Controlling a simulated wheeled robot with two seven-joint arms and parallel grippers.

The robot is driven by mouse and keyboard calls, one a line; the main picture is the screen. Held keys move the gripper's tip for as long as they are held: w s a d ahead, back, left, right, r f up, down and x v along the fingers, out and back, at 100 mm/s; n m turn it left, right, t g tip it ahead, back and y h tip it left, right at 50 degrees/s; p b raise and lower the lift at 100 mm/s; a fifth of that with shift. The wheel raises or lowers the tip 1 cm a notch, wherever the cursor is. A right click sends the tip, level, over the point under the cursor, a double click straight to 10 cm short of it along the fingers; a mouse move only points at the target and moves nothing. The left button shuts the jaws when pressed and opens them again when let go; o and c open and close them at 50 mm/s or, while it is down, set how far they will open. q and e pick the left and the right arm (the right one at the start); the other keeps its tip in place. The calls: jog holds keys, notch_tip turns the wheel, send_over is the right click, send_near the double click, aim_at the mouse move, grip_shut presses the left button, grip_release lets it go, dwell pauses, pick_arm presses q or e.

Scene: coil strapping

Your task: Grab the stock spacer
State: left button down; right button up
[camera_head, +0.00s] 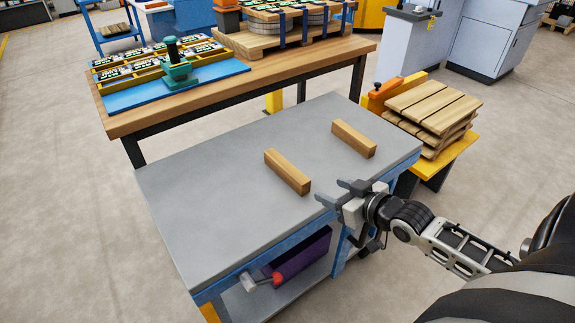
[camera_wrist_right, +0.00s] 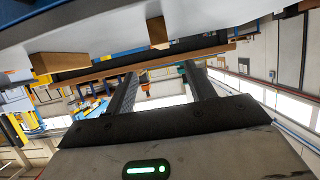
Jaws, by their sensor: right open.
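Two wooden blocks of the same kind lie on the grey tabletop (camera_head: 220,205); I cannot tell which one is the stock spacer. The nearer block (camera_head: 287,171) lies left of centre, and the other block (camera_head: 353,138) lies farther back to the right. My right gripper (camera_head: 332,191) is open and empty at the table's right front edge, to the right of the nearer block and apart from both. In the right wrist view, which looks upside down, its two fingers (camera_wrist_right: 160,82) are spread, with one block (camera_wrist_right: 60,62) on the left and another (camera_wrist_right: 157,32) near the centre. My left gripper is not in view.
A wooden bench (camera_head: 290,70) behind holds a blue board with trays, a green tool (camera_head: 178,68) and a strapped pallet load. Stacked wooden pallets (camera_head: 432,110) stand on a yellow stand at right. A red-headed tool (camera_head: 280,277) lies under the grey table. The tabletop's left half is clear.

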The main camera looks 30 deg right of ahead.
aim_at(296, 178)
jog(key=b+x, duration=0.1)
jog(key=x, duration=0.9)
jog(key=shift+f, duration=0.1)
jog(key=shift+f+b+x, duration=0.15)
jog(key=shift+b+x, duration=0.2)
jog(key=shift+x, duration=0.95)
jog(key=shift+f+b+x, duration=0.2)
jog(key=shift+b+x, duration=0.1)
jog(key=shift+x, duration=1)
jog(key=shift+s+a, duration=0.1)
jog(key=shift+s, duration=0.05)
jog(key=c, duration=1.2)
